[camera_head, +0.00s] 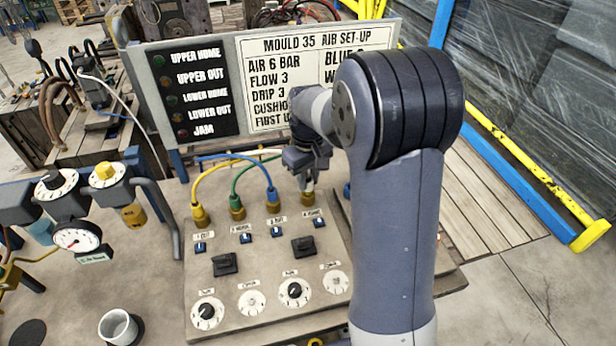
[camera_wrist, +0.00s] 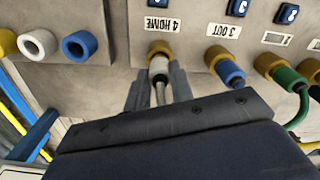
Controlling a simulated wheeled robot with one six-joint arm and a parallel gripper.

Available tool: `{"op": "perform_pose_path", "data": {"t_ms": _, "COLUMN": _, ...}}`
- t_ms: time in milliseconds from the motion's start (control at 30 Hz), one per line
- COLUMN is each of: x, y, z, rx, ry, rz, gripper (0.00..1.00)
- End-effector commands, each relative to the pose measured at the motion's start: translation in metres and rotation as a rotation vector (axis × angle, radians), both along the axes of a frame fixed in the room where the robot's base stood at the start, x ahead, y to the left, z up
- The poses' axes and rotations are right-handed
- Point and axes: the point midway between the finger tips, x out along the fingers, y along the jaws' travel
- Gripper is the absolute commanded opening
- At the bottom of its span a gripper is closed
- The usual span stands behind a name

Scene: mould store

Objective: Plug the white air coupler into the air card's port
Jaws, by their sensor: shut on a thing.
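My gripper (camera_wrist: 159,78) is shut on the white air coupler (camera_wrist: 159,65) in the wrist view. The coupler's nose is at the brass port labelled 4 HOME (camera_wrist: 160,47), in line with it and seeming to touch; how deep it sits I cannot tell. In the head view my gripper (camera_head: 307,176) is above the rightmost brass port (camera_head: 308,196), and the coupler is mostly hidden. The air card (camera_head: 285,85) stands behind the panel. It reads air 6 bar, flow 3, drip 3 and a line starting BLUE; my arm covers part of it.
Blue (camera_head: 272,196), green (camera_head: 237,204) and yellow (camera_head: 200,212) couplers sit in the neighbouring ports, their hoses arching behind. White-ringed (camera_wrist: 37,45) and blue-ringed (camera_wrist: 80,46) sockets are beside the port in the wrist view. Switches and dials (camera_head: 295,292) cover the panel's front. A lamp board (camera_head: 188,90) stands behind.

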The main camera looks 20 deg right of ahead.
Motion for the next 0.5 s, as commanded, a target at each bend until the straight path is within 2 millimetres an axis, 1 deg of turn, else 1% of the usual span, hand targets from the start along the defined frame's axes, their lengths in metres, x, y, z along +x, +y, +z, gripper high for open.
{"op": "perform_pose_path", "data": {"t_ms": 500, "x": 0.0, "y": 0.0, "z": -0.0044, "rx": 0.0, "ry": 0.0, "rz": 0.0, "gripper": 0.0}}
